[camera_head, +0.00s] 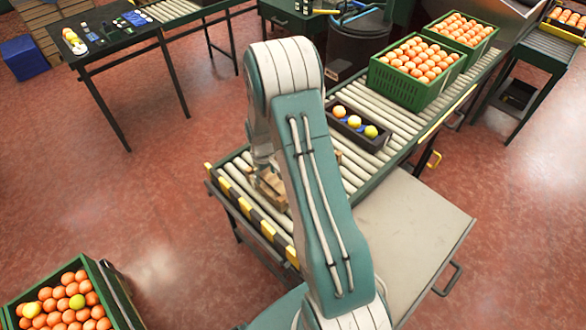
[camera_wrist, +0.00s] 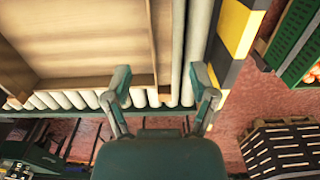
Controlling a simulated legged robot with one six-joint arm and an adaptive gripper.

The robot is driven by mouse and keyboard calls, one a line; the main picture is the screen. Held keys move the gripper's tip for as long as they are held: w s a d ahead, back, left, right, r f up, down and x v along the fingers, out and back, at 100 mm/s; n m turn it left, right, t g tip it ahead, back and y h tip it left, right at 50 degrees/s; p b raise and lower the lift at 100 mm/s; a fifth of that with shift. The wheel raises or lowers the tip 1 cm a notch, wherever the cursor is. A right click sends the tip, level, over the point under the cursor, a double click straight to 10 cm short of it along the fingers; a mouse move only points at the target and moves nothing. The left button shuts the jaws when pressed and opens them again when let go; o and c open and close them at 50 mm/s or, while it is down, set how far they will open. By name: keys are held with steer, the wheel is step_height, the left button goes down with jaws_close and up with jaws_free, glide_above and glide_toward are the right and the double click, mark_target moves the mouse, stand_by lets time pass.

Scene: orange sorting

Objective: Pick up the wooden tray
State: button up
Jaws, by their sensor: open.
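The wooden tray (camera_head: 272,190) lies on the near left end of the roller conveyor, partly hidden behind my arm in the head view. In the wrist view the tray (camera_wrist: 90,30) fills the upper left, with its light inner floor and brown walls showing. My gripper (camera_wrist: 161,75) is open and empty. Its two fingers appear on either side of the tray's right wall in the picture, the left one over the tray side and the right one over the rollers. I cannot tell whether they touch the wall. In the head view the gripper is mostly hidden by the arm.
A dark box (camera_head: 357,129) with several round fruits sits further along the conveyor (camera_head: 345,180), before green crates (camera_head: 405,88) of oranges. Yellow-black striping (camera_head: 255,215) edges the conveyor. A grey side table (camera_head: 415,240) stands at right. Another orange crate (camera_head: 118,295) is at lower left.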

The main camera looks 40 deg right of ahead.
mark_target(265, 186)
step_height(265, 186, down, 4)
steer(key=shift+r, duration=0.1)
steer(key=shift+w+a+f, duration=0.1)
steer(key=shift+w+f, duration=0.1)
steer(key=shift+f, duration=1.15)
steer(key=shift+w+a+f, duration=0.1)
steer(key=shift+w+f, duration=0.1)
steer(key=shift+f, duration=1.15)
jaws_close()
